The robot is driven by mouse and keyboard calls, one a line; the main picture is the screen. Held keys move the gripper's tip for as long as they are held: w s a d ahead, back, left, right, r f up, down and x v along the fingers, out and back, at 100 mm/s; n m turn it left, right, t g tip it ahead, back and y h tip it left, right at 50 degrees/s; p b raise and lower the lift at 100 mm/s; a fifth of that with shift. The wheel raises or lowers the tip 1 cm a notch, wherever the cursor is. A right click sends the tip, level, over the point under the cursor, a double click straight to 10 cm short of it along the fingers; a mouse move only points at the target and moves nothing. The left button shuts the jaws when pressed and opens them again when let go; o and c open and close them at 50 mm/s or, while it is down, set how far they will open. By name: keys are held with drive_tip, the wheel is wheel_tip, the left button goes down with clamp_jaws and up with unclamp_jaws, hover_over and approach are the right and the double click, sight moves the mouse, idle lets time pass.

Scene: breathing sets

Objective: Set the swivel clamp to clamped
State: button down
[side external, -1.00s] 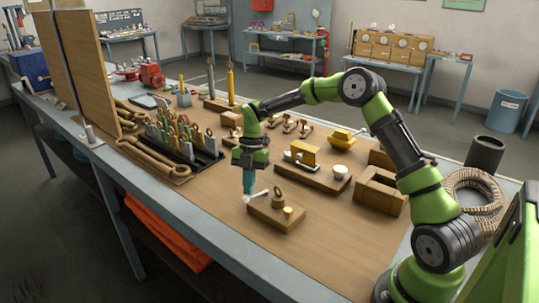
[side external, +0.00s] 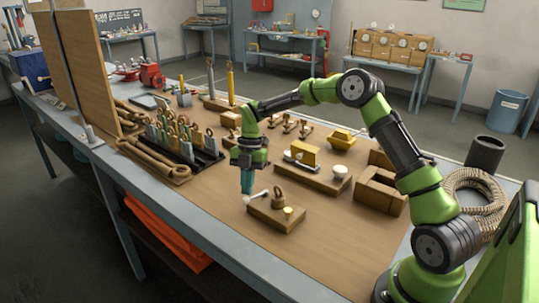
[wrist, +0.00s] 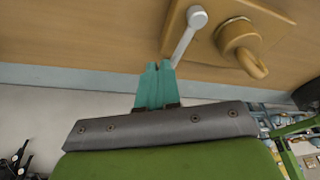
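The swivel clamp is on a small wooden base (side external: 262,214) on the bench. It has a brass eye-shaped piece (side external: 278,199), a round yellow pad (side external: 288,211) and a pale lever (side external: 258,195). In the wrist view the grey lever (wrist: 184,42) runs from a round end down to my fingertips, and the brass piece (wrist: 240,42) is to its right. My gripper (side external: 247,191) points down at the base's left edge, by the lever's outer end. Its teal fingers (wrist: 160,66) are together, with nothing visible between them. I cannot tell whether they touch the lever.
A wooden board with a yellow block (side external: 304,153) and white knob stands behind the clamp. A wooden frame (side external: 378,190) is to the right. A black rack of eye-ended tools (side external: 205,158) is to the left. The bench in front of the clamp is clear.

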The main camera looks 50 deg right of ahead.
drive_tip(key=d, duration=0.1)
drive_tip(key=w+d+r, duration=0.1)
drive_tip(key=d, duration=0.1)
drive_tip(key=shift+w+d+r, duration=0.2)
drive_tip(key=shift+w+d, duration=0.1)
drive_tip(key=shift+w, duration=0.1)
drive_tip(key=v, duration=0.9)
drive_tip(key=w+a+r+m+h, duration=0.2)
drive_tip(key=a+m+h, duration=0.2)
drive_tip(key=a+m, duration=1.05)
drive_tip(key=s+d+f+m, duration=0.1)
drive_tip(key=f, duration=0.2)
drive_tip(key=s+d+f+m, duration=0.1)
drive_tip(key=d+f, duration=0.1)
drive_tip(key=f, duration=0.2)
drive_tip(key=s+d+f+m, duration=0.1)
drive_tip(key=f, duration=0.2)
drive_tip(key=shift+s+d+f+g, duration=0.15)
drive_tip(key=shift+s+f+g, duration=0.05)
drive_tip(key=shift+f+g, duration=0.2)
drive_tip(key=shift+s+d+f, duration=0.25)
drive_tip(key=shift+s+f, duration=0.1)
drive_tip(key=shift+s, duration=0.15)
